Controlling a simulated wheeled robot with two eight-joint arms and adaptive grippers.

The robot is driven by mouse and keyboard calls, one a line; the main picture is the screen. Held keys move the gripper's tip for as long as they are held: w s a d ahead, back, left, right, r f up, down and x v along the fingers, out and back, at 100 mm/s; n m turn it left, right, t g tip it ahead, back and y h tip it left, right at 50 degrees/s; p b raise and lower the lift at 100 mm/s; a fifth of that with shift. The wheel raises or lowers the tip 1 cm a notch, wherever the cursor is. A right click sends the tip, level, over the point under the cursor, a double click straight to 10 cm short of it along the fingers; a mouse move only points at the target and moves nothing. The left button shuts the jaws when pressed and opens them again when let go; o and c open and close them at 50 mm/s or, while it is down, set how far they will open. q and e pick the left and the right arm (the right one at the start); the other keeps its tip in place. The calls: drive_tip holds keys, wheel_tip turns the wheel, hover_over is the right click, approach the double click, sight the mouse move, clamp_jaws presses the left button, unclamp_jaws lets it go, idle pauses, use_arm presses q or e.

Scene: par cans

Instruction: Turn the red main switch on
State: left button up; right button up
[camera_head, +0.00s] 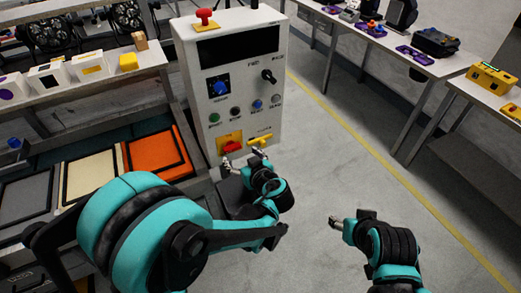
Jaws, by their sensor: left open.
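The red main switch (232,147) sits on a yellow plate (223,139) low on the front of a white control cabinet (183,40). My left gripper (243,158) is open and empty, just in front of and below the switch, with its fingertips spread. One fingertip appears close under the switch; I cannot tell whether it touches. My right gripper (351,217) is open and empty over the floor to the right, away from the cabinet.
Beside the switch is a yellow handle (260,139). Above are small buttons, a blue knob (218,87), a black lever (269,76) and a dark screen (239,46). A red mushroom button (204,15) tops the cabinet. A shelf with panels is left, tables right.

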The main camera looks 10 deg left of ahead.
sight(233, 147)
use_arm(q)
drive_tip(key=b+x, duration=0.2)
drive_tip(key=x, duration=0.5)
drive_tip(key=shift+w+a+f+b, duration=0.15)
drive_tip(key=shift+w+b, duration=0.15)
drive_tip(key=shift+b, duration=0.05)
drive_tip(key=c, duration=1.2)
